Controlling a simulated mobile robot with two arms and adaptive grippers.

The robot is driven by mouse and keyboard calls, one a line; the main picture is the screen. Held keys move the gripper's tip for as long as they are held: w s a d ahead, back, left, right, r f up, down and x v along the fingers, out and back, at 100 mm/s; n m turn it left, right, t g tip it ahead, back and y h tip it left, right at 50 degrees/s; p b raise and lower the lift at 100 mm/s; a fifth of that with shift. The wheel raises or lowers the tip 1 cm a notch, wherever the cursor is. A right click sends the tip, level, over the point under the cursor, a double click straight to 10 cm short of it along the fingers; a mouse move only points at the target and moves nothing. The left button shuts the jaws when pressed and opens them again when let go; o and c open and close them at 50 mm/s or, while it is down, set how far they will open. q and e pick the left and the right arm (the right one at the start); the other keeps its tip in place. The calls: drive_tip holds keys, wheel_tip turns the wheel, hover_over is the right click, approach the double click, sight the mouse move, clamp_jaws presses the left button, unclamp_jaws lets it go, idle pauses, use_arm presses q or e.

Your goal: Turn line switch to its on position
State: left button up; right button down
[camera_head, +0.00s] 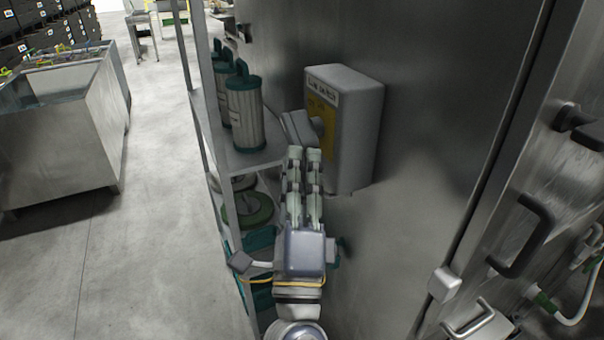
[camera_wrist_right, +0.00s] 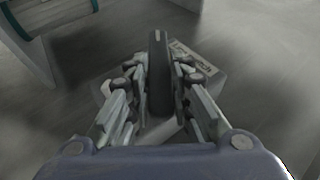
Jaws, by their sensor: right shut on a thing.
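The line switch (camera_head: 354,120) is a grey box with a label on top and a yellow plate on its front, mounted on the steel wall. Its grey handle (camera_head: 297,128) sticks out to the left of the box. My right gripper (camera_head: 304,154) is at the handle, fingers pointing up at it. In the right wrist view, the dark handle (camera_wrist_right: 159,75) stands between the two fingers of my right gripper (camera_wrist_right: 160,85), which are shut on it. Part of the box (camera_wrist_right: 200,62) shows behind the handle. My left gripper is not in view.
A shelf rack (camera_head: 255,157) with filter canisters (camera_head: 245,108) stands just left of my right gripper. A metal bin (camera_head: 60,135) stands further left on open floor. A black door handle (camera_head: 527,235) is on the steel front at right.

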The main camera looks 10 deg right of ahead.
drive_tip(key=shift+r, duration=0.3)
drive_tip(key=c, duration=1.4)
unclamp_jaws()
drive_tip(key=shift+c, duration=0.2)
drive_tip(key=shift+w+a+f, duration=0.1)
drive_tip(key=shift+f, duration=0.1)
drive_tip(key=v, duration=1.2)
drive_tip(key=shift+c, duration=0.6)
